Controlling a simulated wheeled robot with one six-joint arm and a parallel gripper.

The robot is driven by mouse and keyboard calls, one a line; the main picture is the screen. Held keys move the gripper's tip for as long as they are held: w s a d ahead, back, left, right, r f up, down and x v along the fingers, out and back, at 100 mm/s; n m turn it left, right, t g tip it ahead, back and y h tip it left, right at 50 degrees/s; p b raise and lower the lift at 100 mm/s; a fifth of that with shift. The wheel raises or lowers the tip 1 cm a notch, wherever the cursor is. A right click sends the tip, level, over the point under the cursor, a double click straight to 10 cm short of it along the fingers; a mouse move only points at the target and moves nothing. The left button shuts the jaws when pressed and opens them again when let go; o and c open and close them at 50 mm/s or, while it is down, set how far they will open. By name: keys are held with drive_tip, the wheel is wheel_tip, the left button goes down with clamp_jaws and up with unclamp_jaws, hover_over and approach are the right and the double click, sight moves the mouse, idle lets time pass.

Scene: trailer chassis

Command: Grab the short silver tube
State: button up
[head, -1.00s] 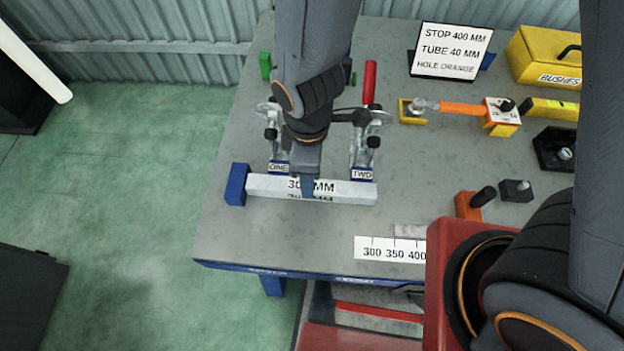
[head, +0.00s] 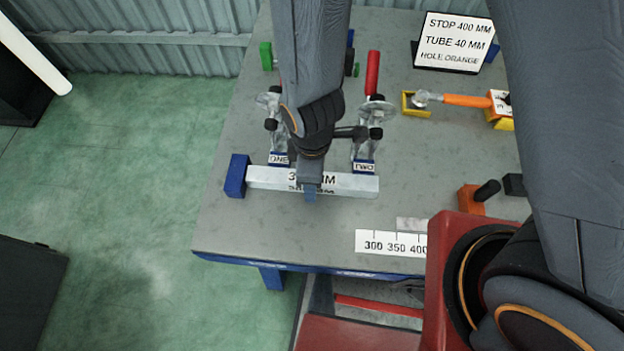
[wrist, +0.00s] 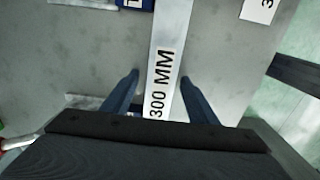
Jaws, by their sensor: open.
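The silver tube (head: 350,183), marked 300 MM, lies across the front of the bench below two toggle clamps, its left end by a blue block (head: 236,176). It also runs up the wrist view (wrist: 170,45). My gripper (head: 311,194) is over the tube's middle in the head view. In the wrist view my gripper (wrist: 159,77) is open, one dark finger on each side of the tube, with gaps between fingers and tube. The head view hides how low the fingertips reach.
Clamps ONE (head: 278,158) and TWO (head: 364,166) stand just behind the tube. A sign (head: 452,42) reads stop 400 mm, tube 40 mm, hole orange. A ruler strip (head: 390,243) lies at the front edge. An orange block (head: 469,201) stands to the right.

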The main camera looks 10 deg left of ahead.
drive_tip(key=shift+c, duration=0.3)
clamp_jaws()
drive_tip(key=shift+r, duration=0.2)
drive_tip(key=shift+r+p, duration=0.8)
drive_tip(key=shift+p, duration=0.1)
wheel_tip(320, 180, up, 4)
drive_tip(key=shift+f, duration=0.15)
drive_tip(key=shift+r, duration=2.15)
